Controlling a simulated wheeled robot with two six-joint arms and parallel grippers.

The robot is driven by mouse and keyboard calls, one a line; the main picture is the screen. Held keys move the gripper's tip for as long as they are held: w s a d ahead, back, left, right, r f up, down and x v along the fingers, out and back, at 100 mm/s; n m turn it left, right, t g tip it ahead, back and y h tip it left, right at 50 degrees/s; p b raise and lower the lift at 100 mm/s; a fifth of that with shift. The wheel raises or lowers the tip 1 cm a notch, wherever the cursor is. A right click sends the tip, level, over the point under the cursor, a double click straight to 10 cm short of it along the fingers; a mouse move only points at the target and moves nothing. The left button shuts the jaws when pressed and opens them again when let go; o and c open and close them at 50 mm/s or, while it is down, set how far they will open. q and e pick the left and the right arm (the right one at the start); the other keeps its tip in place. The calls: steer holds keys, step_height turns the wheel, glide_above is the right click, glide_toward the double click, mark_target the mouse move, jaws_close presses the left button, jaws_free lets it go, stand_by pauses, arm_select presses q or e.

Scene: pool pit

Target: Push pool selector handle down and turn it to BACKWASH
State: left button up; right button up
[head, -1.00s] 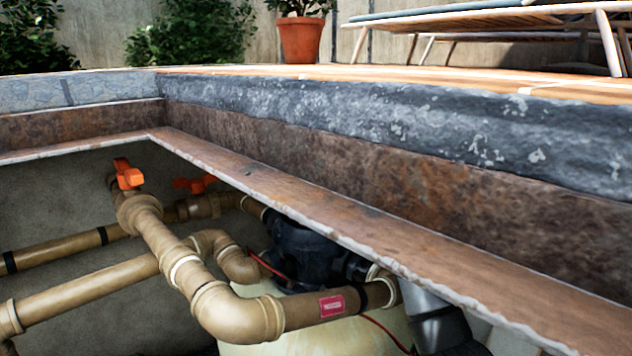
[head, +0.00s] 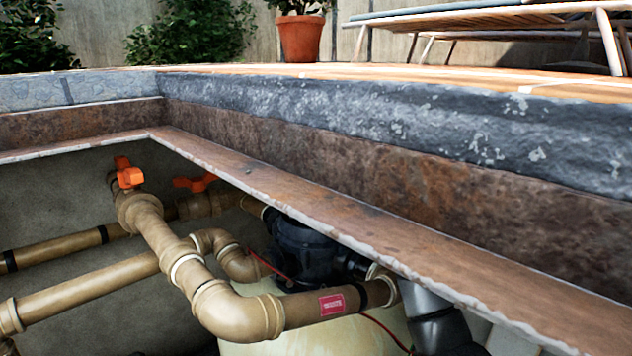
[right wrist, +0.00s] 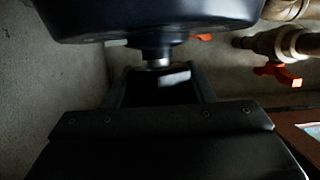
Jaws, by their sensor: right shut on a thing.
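The black pool selector valve (head: 303,250) sits in the pit, partly hidden under the rusty rim in the head view. In the right wrist view its dark round body (right wrist: 150,18) fills the top, with a short metal stem (right wrist: 158,63) below it. My right gripper (right wrist: 160,88) has its fingers on either side of a dark piece (right wrist: 160,92) by the stem, which looks like the selector handle, and is shut on it. Deep shadow hides the exact contact. No position lettering, BACKWASH included, shows on the valve. My left gripper is not in view.
The rusty pit rim (head: 330,225) overhangs the valve. Tan pipes (head: 150,235) with orange valve handles (head: 128,176) run left of it; one bears a pink label (head: 332,304). In the wrist view an orange handle (right wrist: 278,73) stands to the right.

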steer(key=shift+f, duration=0.2)
steer(key=shift+m+t+h+p, duration=1)
steer(key=shift+m+h+p, duration=0.4)
steer(key=shift+p, duration=0.6)
steer(key=shift+f, duration=0.1)
steer(key=shift+m+t+h+p, duration=0.7)
steer(key=shift+m+h+p, duration=0.8)
steer(key=shift+p, duration=0.5)
steer(key=shift+a+h+p, duration=0.1)
steer(key=shift+h+p, duration=0.3)
steer(key=shift+p, duration=0.1)
steer(key=shift+s, duration=0.1)
